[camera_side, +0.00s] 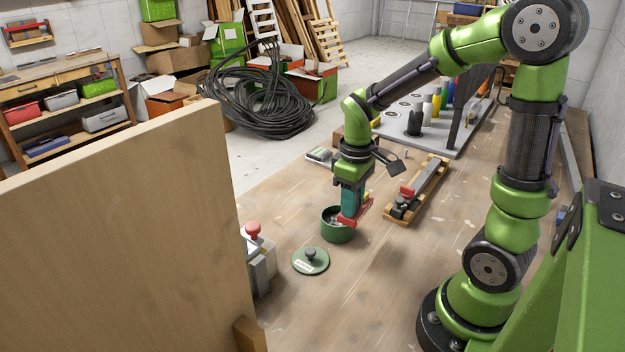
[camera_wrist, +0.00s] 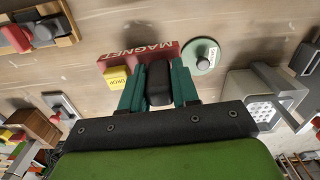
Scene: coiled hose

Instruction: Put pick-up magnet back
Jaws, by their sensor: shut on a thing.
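The pick-up magnet is a red bar marked MAGNET (camera_wrist: 150,55) with a yellow DROP tab (camera_wrist: 117,77) and a black handle. My gripper (camera_wrist: 158,88) has its teal fingers shut on the black handle. In the side view the red magnet (camera_side: 358,213) hangs under my gripper (camera_side: 351,208), close to the green pot (camera_side: 337,234). The magnet overlaps the pot's rim in that view, so I cannot tell whether they touch. The pot does not show in the wrist view.
A round green lid (camera_side: 310,261) with a knob lies on the bench. A grey box with a red knob (camera_side: 253,229) stands left of it. A wooden tray (camera_side: 418,190) with red and dark parts lies to the right. The bench front is clear.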

